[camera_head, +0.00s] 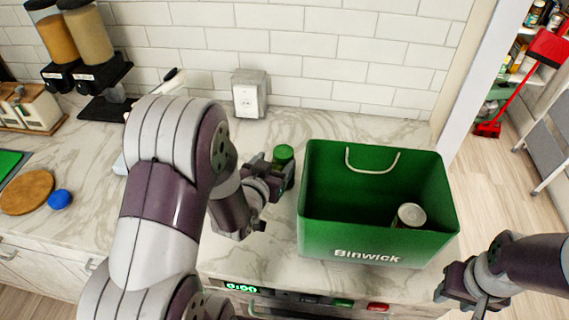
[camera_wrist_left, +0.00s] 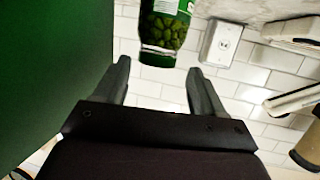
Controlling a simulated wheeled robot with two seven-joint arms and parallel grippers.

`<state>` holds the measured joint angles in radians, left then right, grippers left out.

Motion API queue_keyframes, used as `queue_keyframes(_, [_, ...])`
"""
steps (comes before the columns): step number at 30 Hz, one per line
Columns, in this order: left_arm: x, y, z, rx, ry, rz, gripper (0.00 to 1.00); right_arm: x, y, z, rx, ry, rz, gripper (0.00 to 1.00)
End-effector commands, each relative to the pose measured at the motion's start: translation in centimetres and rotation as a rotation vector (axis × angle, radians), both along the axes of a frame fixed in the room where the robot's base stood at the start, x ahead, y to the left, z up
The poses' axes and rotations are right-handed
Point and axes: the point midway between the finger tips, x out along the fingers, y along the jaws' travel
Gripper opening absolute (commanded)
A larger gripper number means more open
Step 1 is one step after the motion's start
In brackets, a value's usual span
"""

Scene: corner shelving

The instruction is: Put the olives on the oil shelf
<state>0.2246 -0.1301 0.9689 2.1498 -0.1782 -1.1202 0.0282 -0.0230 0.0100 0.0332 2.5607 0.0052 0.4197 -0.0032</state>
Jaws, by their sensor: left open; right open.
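The olives are a glass jar with a green lid (camera_head: 283,154), standing on the marble counter left of the green box. In the left wrist view the jar of green olives (camera_wrist_left: 165,30) is ahead of the fingertips, roughly in line with the gap between them. My left gripper (camera_head: 278,172) is open and close to the jar; its fingers also show in the left wrist view (camera_wrist_left: 160,72). The jar's lower part is hidden in the head view. My right gripper (camera_head: 462,287) is open and empty at the lower right. I cannot tell which shelf is the oil shelf.
The green Binwick box (camera_head: 350,235) stands right beside the jar and holds a can (camera_head: 410,215). A wall outlet (camera_head: 248,94) is behind. Stocked shelves (camera_head: 520,60), a red broom and dustpan (camera_head: 546,47), and a grey step ladder (camera_head: 548,150) are at the far right.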

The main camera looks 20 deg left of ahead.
Motion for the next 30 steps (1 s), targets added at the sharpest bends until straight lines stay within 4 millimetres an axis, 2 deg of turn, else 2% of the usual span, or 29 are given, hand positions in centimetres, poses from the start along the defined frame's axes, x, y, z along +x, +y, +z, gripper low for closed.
queue_keyframes(12, [6.1, 0.0, -2.2, 0.0, 0.001, 0.0, 0.7, 0.0, 0.0, 1.2, 0.0, 0.0, 0.0, 0.43])
queue_keyframes(15, [6.8, 0.1, -2.5, 0.0, 0.001, 0.0, 0.7, 0.0, 0.0, 1.2, 0.0, 0.0, 0.0, 0.43])
queue_keyframes(20, [6.9, 0.1, -2.5, 0.0, 0.0, 0.001, 0.7, 0.0, 0.0, 1.2, 0.0, 0.0, 0.0, 0.43])
queue_keyframes(21, [6.9, 0.1, -2.5, 0.0, 0.0, 0.001, 0.67, 0.0, 0.0, 1.2, 0.0, 0.0, 0.0, 0.43])
queue_keyframes(27, [6.9, 0.1, -2.3, 0.0, -0.003, 0.001, 0.05, 0.0, 0.0, 1.2, 0.0, 0.0, 0.0, 0.43])
queue_keyframes(30, [6.9, 0.1, -2.3, 0.0, -0.003, 0.001, 0.05, 0.0, 0.0, 1.2, 0.0, 0.0, 0.0, 0.43])
